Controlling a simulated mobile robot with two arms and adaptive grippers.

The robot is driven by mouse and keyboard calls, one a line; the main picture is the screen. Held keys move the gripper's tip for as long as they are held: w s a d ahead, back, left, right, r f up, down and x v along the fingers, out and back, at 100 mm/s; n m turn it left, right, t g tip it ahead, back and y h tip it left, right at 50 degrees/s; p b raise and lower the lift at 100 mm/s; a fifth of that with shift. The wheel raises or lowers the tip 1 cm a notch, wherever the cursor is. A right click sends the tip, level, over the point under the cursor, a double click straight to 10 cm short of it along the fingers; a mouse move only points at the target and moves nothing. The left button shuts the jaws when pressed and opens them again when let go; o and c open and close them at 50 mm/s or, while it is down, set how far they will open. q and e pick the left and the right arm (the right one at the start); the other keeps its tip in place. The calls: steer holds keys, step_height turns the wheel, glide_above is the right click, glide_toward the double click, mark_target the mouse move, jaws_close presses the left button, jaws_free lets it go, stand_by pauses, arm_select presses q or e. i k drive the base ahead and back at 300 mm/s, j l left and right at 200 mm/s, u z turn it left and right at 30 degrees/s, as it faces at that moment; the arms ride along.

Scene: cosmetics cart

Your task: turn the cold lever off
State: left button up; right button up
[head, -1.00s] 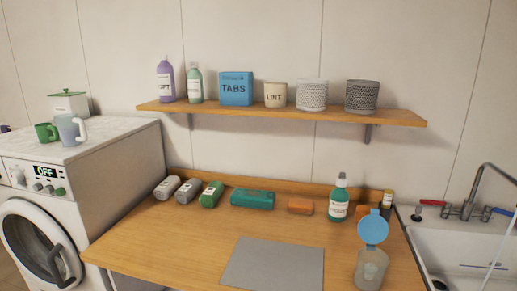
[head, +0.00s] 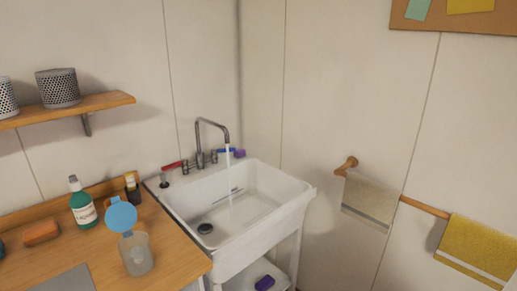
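In the head view, a white sink (head: 272,220) stands right of the wooden counter. Its grey faucet (head: 212,124) has a tall spout, and a stream of water (head: 229,175) falls from it into the basin. A blue lever (head: 226,151) sits on the right side of the faucet, partly behind the stream. A red lever (head: 173,164) sits on the left side, pointing left. Neither of my grippers is in view.
On the wooden counter (head: 180,245) stand a jar with an open blue lid (head: 137,253), a green bottle (head: 83,208), a small dark bottle (head: 132,188) and an orange block (head: 41,232). A purple item (head: 240,153) is by the blue lever. Towels (head: 370,198) hang on the right wall.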

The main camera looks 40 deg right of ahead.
mark_target(213, 151)
steer(key=z, duration=1.15)
steer(key=i+l+u, duration=0.1)
steer(key=u, duration=0.3)
